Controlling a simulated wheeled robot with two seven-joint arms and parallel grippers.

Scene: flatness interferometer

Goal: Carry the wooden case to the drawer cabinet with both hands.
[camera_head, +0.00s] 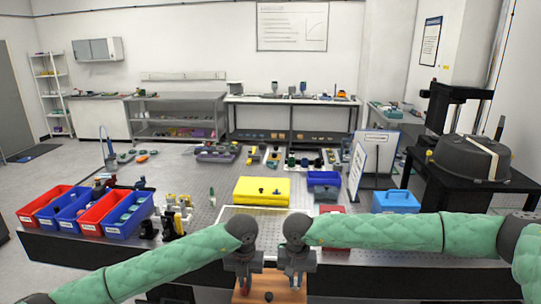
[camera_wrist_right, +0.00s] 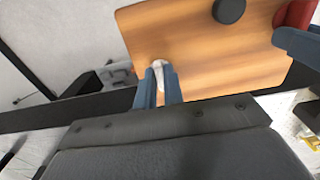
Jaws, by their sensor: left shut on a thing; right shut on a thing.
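The wooden case (camera_head: 268,284) is at the bottom middle of the head view, partly cut off by the frame edge. It has a dark round knob. My left gripper (camera_head: 243,278) and right gripper (camera_head: 294,278) are side by side at its far edge, both shut on it. In the right wrist view the case (camera_wrist_right: 205,55) shows its wooden face and knob. There my right gripper's blue fingers (camera_wrist_right: 159,88) close around a small pale part at its edge. A blue finger of my left gripper (camera_wrist_right: 299,45) shows beside a red part at right. I cannot make out a drawer cabinet.
A long perforated table lies just ahead, with red and blue bins (camera_head: 95,210), a yellow box (camera_head: 262,191), and a blue case (camera_head: 396,201). A black stand with a round dark device (camera_head: 470,158) is at right. Open floor (camera_head: 45,270) shows at left.

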